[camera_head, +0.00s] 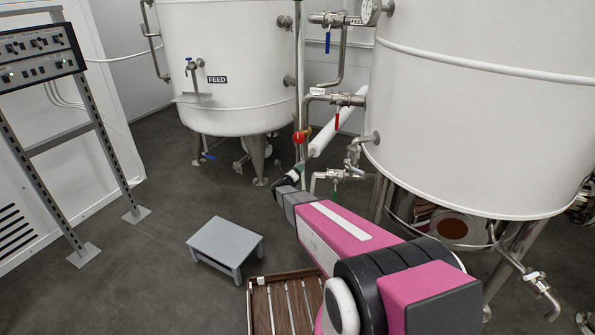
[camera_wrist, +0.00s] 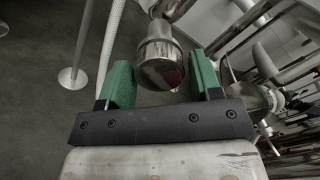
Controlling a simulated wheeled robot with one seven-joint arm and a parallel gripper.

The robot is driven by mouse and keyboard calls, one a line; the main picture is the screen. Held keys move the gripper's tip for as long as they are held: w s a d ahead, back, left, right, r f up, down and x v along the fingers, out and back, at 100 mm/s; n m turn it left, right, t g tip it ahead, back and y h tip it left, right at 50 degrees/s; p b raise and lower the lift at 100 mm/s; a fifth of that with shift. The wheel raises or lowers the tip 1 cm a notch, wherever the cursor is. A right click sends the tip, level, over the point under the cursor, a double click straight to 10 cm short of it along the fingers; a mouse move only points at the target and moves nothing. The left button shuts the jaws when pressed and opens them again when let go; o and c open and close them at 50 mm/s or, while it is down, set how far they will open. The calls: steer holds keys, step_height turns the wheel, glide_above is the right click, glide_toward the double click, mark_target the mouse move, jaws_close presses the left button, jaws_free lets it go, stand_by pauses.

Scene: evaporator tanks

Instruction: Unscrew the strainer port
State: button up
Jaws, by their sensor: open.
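A shiny metal cylinder with a rounded end, which looks like the strainer port (camera_wrist: 160,50), hangs from a pipe in the upper middle of the wrist view. My gripper (camera_wrist: 162,76) has two green fingers, one on each side of the cylinder's end. The fingers are open, with a visible gap on both sides, and do not appear to touch it. In the head view my gripper (camera_head: 301,169) reaches to the pipework between the two tanks. The port cannot be made out clearly there.
A white FEED tank (camera_head: 228,60) stands behind on legs, and a larger white tank (camera_head: 475,110) stands at right. A red-handled valve (camera_head: 299,137) is just above my gripper. A grey step stool (camera_head: 225,243) and a wooden slatted platform (camera_head: 285,305) are on the floor. A control panel (camera_head: 38,52) is at left.

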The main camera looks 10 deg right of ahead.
steer(key=c, duration=1)
steer(key=n, duration=0.5)
steer(key=shift+c, duration=0.2)
steer(key=shift+n, duration=0.3)
steer(key=n, duration=0.4)
steer(key=shift+n, duration=0.4)
